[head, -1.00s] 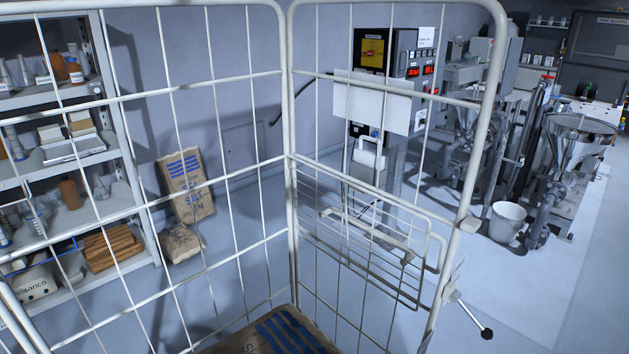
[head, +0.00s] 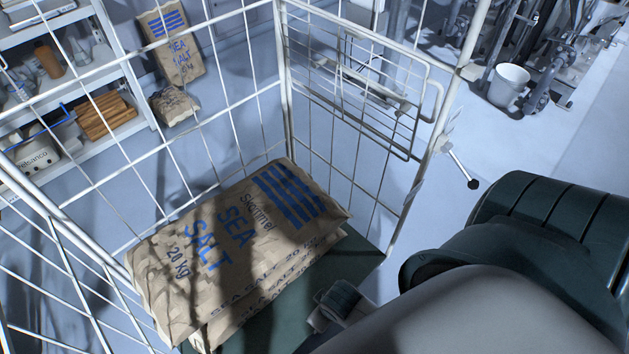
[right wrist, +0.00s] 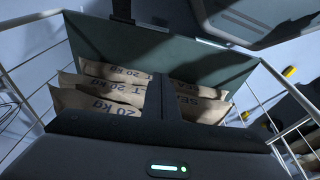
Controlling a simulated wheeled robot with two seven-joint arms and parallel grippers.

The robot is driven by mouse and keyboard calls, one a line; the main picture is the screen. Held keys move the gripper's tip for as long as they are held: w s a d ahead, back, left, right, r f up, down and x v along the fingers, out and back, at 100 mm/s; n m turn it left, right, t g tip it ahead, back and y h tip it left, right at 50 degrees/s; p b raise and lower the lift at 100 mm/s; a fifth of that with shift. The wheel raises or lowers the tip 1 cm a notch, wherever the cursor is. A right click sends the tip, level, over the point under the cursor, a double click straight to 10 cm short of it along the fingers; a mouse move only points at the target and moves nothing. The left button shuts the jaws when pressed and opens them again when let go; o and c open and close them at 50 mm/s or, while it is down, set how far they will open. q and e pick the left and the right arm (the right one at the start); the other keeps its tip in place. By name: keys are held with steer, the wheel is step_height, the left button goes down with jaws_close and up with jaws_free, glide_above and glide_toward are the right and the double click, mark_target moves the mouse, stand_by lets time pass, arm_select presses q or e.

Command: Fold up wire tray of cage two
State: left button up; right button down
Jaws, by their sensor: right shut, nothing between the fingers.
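A white wire cage (head: 285,100) with tall mesh sides stands in front of me. A wire tray panel (head: 385,75) with a raised rectangular loop lies along its right side, well above the floor plate; I cannot tell if it is latched. A black-knobbed lever (head: 460,170) sticks out at the cage's right post. My right arm reaches in from the lower right. My right gripper (head: 338,303) is low beside the dark green floor plate (head: 340,262), partly hidden by the arm, and apart from the tray. In the right wrist view its fingers (right wrist: 158,90) are shut and empty.
Stacked sea salt sacks (head: 240,225) lie on the cage floor; they also show in the right wrist view (right wrist: 105,97). Shelving (head: 90,85) and an upright salt sack (head: 172,45) stand behind.

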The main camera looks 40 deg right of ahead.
steer(key=w+d+r+m+t+h, duration=0.1)
steer(key=w+d+r+m+h, duration=0.3)
steer(key=w+r, duration=0.5)
steer(key=w+d+r+m+h, duration=0.3)
steer(key=w+d+r, duration=0.3)
steer(key=w+r, duration=0.25)
steer(key=w+d+r+m+t+h, duration=0.1)
steer(key=w+d+r+m+h, duration=0.3)
steer(key=w+r, duration=0.55)
arm_select(q)
steer(key=shift+w+d+f+b, duration=0.2)
steer(key=shift+w+f+b, duration=0.05)
steer(key=shift+w+b, duration=0.1)
arm_select(e)
steer(key=w+d+r+m+g+h, duration=0.1)
steer(key=w+r+m+h, duration=0.3)
steer(key=r, duration=0.8)
steer(key=w+d+r+m+g+h, duration=0.1)
steer(key=w+r+m+g+h, duration=0.1)
steer(key=w+r, duration=0.6)
step_height(320, 180, up, 5)
steer(key=shift+r+m+h, duration=0.15)
steer(key=shift+m+h, duration=0.75)
steer(key=shift+h, duration=0.2)
